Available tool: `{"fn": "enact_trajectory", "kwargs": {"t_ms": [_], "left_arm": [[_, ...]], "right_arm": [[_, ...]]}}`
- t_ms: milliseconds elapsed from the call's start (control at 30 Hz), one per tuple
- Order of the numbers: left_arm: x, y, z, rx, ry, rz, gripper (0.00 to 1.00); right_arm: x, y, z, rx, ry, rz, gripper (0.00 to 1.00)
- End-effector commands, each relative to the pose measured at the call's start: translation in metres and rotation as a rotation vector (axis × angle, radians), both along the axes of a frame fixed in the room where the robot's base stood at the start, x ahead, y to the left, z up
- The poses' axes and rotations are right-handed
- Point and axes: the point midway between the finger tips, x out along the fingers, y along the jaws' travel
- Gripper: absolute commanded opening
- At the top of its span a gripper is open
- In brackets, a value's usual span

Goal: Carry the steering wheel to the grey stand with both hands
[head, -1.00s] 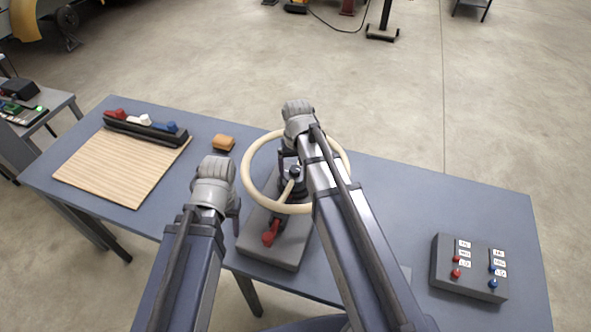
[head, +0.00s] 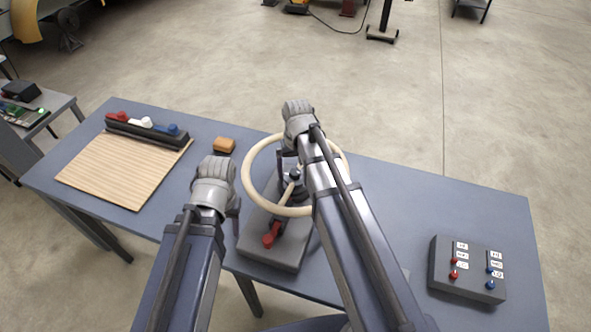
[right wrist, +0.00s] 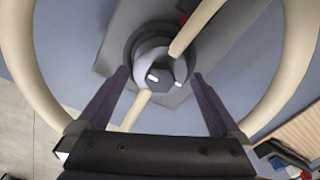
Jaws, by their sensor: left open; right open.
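The cream steering wheel (head: 250,182) is over a grey base (head: 270,248) with a red lever at the front of the table; a dark round hub (right wrist: 150,46) shows at its middle. The right arm hides part of the rim in the head view. My right gripper (right wrist: 160,78) is open above the wheel, its fingers pointing at either side of the hub, with nothing held. My left gripper (head: 234,212) is open just left of the rim, apart from it as far as I can tell. I cannot tell whether the base is the grey stand.
A wooden board (head: 115,175) and a rack with coloured handles (head: 147,133) are at the table's left. A small orange-brown block (head: 224,145) lies behind the left gripper. A grey switch box (head: 466,270) is at the right. The table between wheel and box is clear.

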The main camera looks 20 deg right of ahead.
Motion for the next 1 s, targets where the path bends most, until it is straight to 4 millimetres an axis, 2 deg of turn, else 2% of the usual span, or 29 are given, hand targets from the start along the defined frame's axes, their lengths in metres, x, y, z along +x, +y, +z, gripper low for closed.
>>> {"fn": "enact_trajectory", "kwargs": {"t_ms": [33, 600, 767, 933, 1000], "left_arm": [[0.000, 0.000, 0.012, 0.000, 0.000, 0.000, 0.50], [0.000, 0.000, 0.095, -0.001, 0.000, 0.006, 0.50], [0.000, 0.000, 0.107, -0.002, 0.000, 0.010, 0.50], [0.000, 0.000, 0.108, -0.002, -0.001, 0.011, 0.50], [0.000, 0.000, 0.107, -0.002, -0.001, 0.011, 0.50]], "right_arm": [[0.000, 0.000, 0.012, 0.000, 0.000, 0.000, 1.00], [0.000, -0.002, 0.095, 0.000, 0.000, 0.000, 1.00], [0.000, -0.002, 0.107, 0.000, 0.000, 0.000, 1.00], [-0.001, -0.002, 0.108, 0.000, 0.000, 0.001, 1.00], [-0.007, 0.005, 0.107, -0.004, 0.002, 0.018, 1.00]]}}
